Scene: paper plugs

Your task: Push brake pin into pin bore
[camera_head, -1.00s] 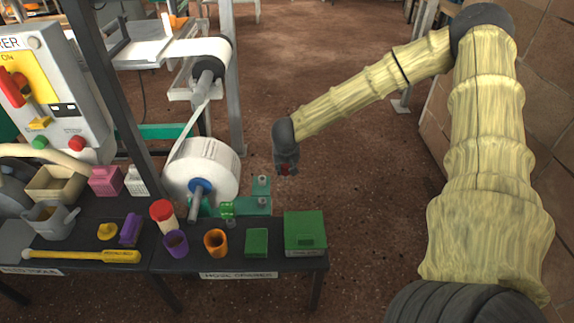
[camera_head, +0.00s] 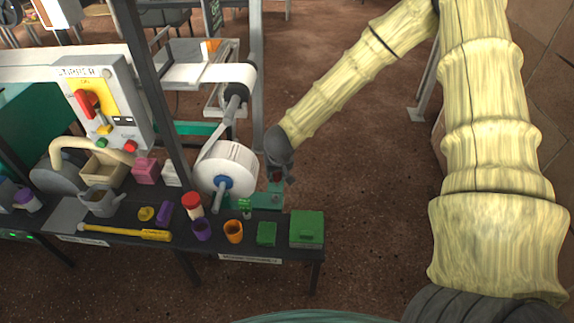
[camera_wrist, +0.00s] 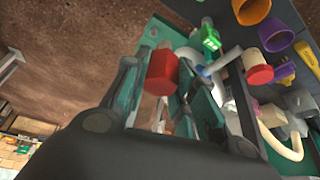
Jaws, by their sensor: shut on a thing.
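My gripper (camera_head: 279,178) is shut on the brake pin, whose red head (camera_wrist: 162,73) sits between the fingers in the wrist view. A pale shaft shows below the head in that view. In the head view the pin's red (camera_head: 277,177) is small and partly covered by the gripper. The gripper is over or just behind the teal bracket (camera_head: 268,202) beside the paper roll. The bracket's posts (camera_wrist: 151,35) show beyond the pin in the wrist view. I cannot make out the pin bore, nor whether the pin touches the bracket.
The white paper roll (camera_head: 228,168) stands close left of my gripper. A green clamp-like piece (camera_head: 245,205), an orange cup (camera_head: 233,231), a purple cup (camera_head: 202,229) and a green box (camera_head: 307,228) are on the bench. The floor to the right is clear.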

